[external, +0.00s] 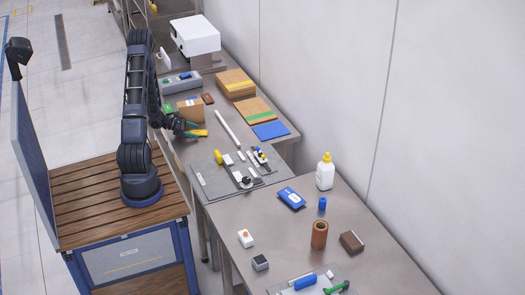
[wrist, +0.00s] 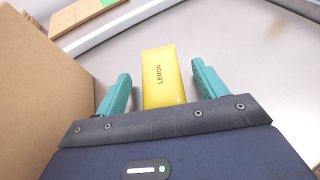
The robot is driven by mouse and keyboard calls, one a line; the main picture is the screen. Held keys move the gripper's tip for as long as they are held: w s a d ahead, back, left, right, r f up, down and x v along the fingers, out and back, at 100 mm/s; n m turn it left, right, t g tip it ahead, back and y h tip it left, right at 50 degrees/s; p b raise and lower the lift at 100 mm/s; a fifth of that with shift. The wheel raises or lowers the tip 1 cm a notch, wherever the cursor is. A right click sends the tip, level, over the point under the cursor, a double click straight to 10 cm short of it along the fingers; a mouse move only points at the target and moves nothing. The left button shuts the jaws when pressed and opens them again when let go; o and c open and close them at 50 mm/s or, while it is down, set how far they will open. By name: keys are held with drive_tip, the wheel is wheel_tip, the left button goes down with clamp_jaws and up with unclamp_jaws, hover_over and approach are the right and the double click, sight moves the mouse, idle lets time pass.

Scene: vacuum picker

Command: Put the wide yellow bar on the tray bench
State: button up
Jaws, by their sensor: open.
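My gripper (wrist: 160,72) is open, with one teal finger on each side of the bar and a gap visible on both sides. In the external view the bar (external: 199,132) shows as a small yellow patch at my gripper (external: 189,130), beside a cardboard box. The bar's near end is hidden by the gripper body. I cannot tell for sure which surface is the tray bench; a grey tray (external: 207,181) holding small items lies on the nearer bench part.
The cardboard box (wrist: 40,95) stands close to my left finger; it also shows in the external view (external: 190,108). A long white bar (external: 228,130) lies to the right.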

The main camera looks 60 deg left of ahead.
sight(194, 132)
drive_tip(key=shift+w+d+f, duration=0.1)
drive_tip(key=shift+w+f, duration=0.05)
drive_tip(key=shift+w, duration=0.1)
drive_tip(key=c, duration=1.1)
drive_tip(key=shift+c, duration=0.2)
wheel_tip(194, 132, up, 19)
drive_tip(key=w+d, duration=0.7)
drive_tip(key=w, duration=0.4)
drive_tip(key=w+d, duration=0.7)
drive_tip(key=w, duration=0.4)
drive_tip(key=w+d+f, duration=0.1)
drive_tip(key=w+d, duration=0.2)
drive_tip(key=d, duration=0.5)
drive_tip(key=w+d, duration=0.4)
drive_tip(key=d, duration=0.3)
drive_tip(key=w+d+f+n+y, duration=0.1)
drive_tip(key=w+d, duration=0.3)
drive_tip(key=d, duration=0.4)
drive_tip(key=shift+w+d+f, duration=0.2)
drive_tip(key=shift+d+f, duration=0.1)
drive_tip(key=shift+f, duration=0.05)
